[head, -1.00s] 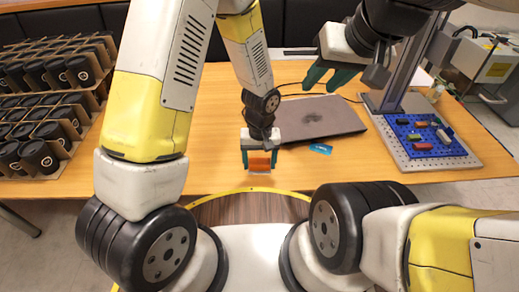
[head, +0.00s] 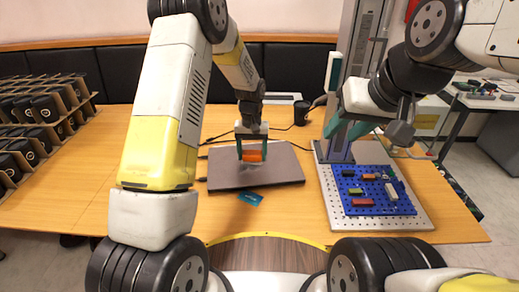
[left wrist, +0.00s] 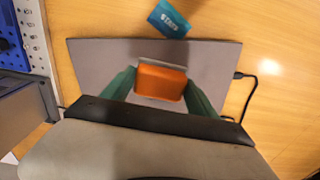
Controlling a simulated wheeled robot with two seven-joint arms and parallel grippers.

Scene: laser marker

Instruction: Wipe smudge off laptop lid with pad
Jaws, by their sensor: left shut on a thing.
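The closed grey laptop (head: 275,180) lies flat on the wooden table, and its lid also fills the middle of the left wrist view (left wrist: 205,60). My left gripper (head: 252,153) is shut on the orange pad (left wrist: 161,82), with a green finger on each side. The pad is over the lid; I cannot tell whether it touches. The pad also shows between the fingers in the head view (head: 252,156). I cannot make out the dark smudge now; the gripper and pad may cover it. My right gripper (head: 348,129) is open and empty, raised by the grey column.
A blue card (head: 249,198) lies at the laptop's near edge. A blue pegboard (head: 372,190) with several small coloured blocks sits on the marker base at right. A black mug (head: 301,112) and cables are behind. Cup racks (head: 40,115) stand at left.

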